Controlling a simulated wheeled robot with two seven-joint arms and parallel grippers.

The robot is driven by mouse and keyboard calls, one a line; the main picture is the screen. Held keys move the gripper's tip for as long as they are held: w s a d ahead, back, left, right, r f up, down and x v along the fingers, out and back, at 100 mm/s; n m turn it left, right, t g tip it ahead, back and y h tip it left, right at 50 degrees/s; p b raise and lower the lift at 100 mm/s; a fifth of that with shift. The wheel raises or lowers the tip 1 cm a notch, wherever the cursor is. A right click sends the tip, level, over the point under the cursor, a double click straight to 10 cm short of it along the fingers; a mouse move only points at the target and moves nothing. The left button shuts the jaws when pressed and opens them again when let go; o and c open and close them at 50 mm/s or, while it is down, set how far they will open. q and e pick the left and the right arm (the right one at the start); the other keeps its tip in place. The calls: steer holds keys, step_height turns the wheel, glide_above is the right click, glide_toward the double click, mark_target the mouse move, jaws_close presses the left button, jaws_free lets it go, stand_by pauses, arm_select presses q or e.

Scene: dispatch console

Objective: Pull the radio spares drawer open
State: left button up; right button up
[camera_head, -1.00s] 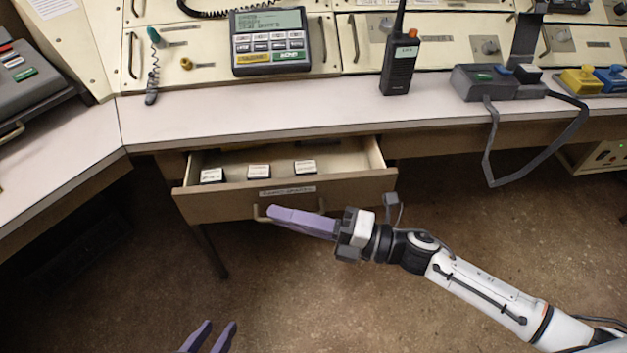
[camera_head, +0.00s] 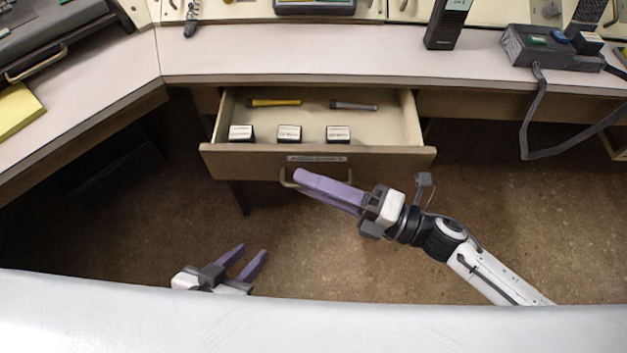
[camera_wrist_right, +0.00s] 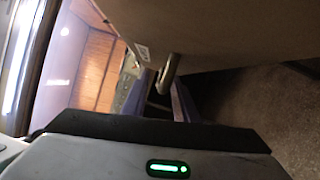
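The radio spares drawer (camera_head: 240,160) stands pulled out below the desk, its inside showing. Its label (camera_head: 317,159) is on the front, too small to read surely. Its bar handle (camera_head: 287,178) is below the label, partly hidden by my right gripper (camera_head: 300,180). In the right wrist view the handle (camera_wrist_right: 169,70) sits between the two purple fingers of the right gripper (camera_wrist_right: 162,95), which look closed on it. My left gripper (camera_head: 250,254) is open and empty above the floor, in front of the drawer and to its left.
The desk edge (camera_head: 330,76) overhangs the drawer's back. A cord (camera_head: 536,125) hangs from a desk unit at right. The floor ahead of the drawer is clear.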

steer(key=shift+d, duration=0.1)
steer(key=v, duration=1)
steer(key=shift+f, duration=0.1)
stand_by(0.4)
